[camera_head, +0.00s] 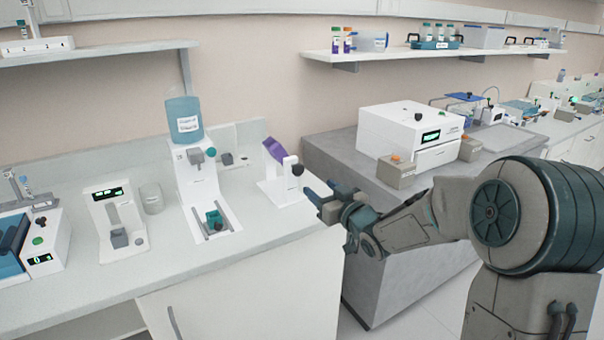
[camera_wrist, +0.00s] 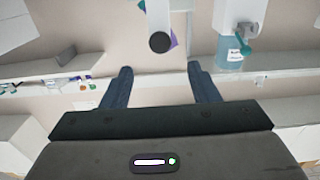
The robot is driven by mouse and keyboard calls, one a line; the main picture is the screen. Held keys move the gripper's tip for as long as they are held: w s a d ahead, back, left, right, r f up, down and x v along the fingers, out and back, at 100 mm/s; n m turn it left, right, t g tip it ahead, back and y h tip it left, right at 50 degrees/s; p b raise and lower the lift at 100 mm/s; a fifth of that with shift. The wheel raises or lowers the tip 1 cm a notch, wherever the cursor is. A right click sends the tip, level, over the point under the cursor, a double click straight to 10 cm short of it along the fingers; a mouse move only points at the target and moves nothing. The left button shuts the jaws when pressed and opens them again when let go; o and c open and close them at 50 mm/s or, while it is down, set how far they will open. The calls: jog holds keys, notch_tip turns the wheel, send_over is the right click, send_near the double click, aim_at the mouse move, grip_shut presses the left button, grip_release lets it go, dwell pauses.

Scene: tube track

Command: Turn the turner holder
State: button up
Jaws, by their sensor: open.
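The turner holder (camera_head: 276,178) is a white stand with a purple piece (camera_head: 274,149) between its uprights and a dark round knob (camera_head: 297,170) on its right side. It stands near the right end of the white counter. The purple piece is tilted. My gripper (camera_head: 313,190) is just right of the knob, apart from it, with its fingers pointing toward the stand. In the wrist view the two blue fingers (camera_wrist: 159,75) are spread with nothing between them. The dark knob (camera_wrist: 160,42) lies ahead of the gap, and the purple piece is mostly hidden behind it.
A white dispenser with a blue bottle (camera_head: 184,119) stands left of the holder. Further left are a device with a green display (camera_head: 109,222) and a clear beaker (camera_head: 152,198). A grey bench with a white machine (camera_head: 410,135) is at right. The counter's front edge lies below the holder.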

aim_at(299, 171)
jog(key=p+x, duration=0.1)
jog(key=x, duration=0.9)
jog(key=shift+w+a, duration=0.1)
jog(key=shift+a, duration=0.05)
jog(key=c, duration=1)
